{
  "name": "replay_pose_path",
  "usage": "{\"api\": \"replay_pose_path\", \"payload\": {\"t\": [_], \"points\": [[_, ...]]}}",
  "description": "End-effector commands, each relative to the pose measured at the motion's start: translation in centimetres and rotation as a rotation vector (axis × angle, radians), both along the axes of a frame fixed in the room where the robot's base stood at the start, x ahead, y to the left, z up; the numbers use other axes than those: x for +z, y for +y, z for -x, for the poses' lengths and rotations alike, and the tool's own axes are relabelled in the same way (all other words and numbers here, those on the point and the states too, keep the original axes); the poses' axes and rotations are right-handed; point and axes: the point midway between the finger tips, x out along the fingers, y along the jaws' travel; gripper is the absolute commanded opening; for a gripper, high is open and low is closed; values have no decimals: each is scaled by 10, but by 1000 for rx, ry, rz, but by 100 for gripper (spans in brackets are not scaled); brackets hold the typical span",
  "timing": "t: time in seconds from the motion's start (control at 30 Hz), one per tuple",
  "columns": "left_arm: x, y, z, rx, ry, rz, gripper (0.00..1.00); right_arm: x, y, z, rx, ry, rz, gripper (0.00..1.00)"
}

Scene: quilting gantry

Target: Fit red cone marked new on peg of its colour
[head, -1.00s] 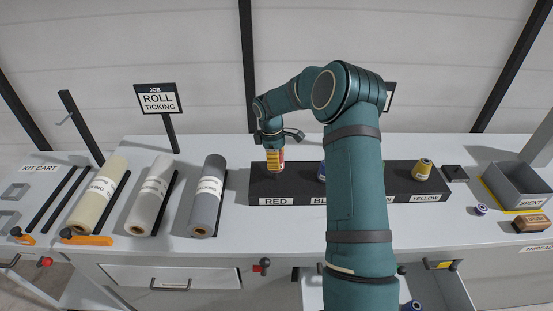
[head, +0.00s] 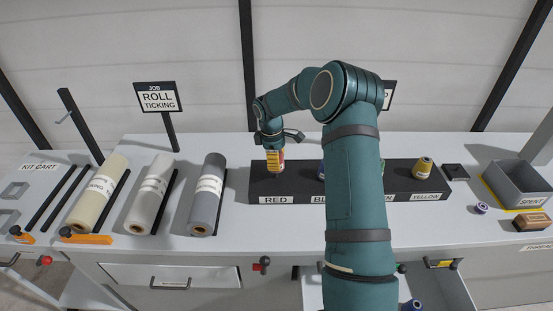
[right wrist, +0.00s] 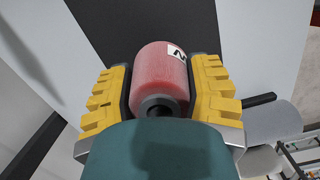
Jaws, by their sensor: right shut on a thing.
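My right gripper (head: 275,166) is above the red-labelled end of the black peg rack (head: 257,188), pointing down. In the right wrist view my right gripper (right wrist: 160,92) has its yellow fingers shut on the sides of a red cone (right wrist: 158,75). The cone has a white tag with black lettering, only partly visible. The cone's lower end and the red peg are hidden, so I cannot tell whether the cone is on the peg or just above it. My left gripper is not in view.
A small spool (head: 481,208) lies near the grey SPENT bin (head: 520,184). Fabric rolls (head: 208,194) lie left of the rack. A drawer (head: 447,288) stands open below.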

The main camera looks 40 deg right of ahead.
Motion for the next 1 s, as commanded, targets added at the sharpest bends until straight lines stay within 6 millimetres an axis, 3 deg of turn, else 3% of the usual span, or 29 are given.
{"api": "replay_pose_path", "payload": {"t": [1.0], "points": [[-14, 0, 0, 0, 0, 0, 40, -23, 0, 0, 0, 0, 0, 14]]}}
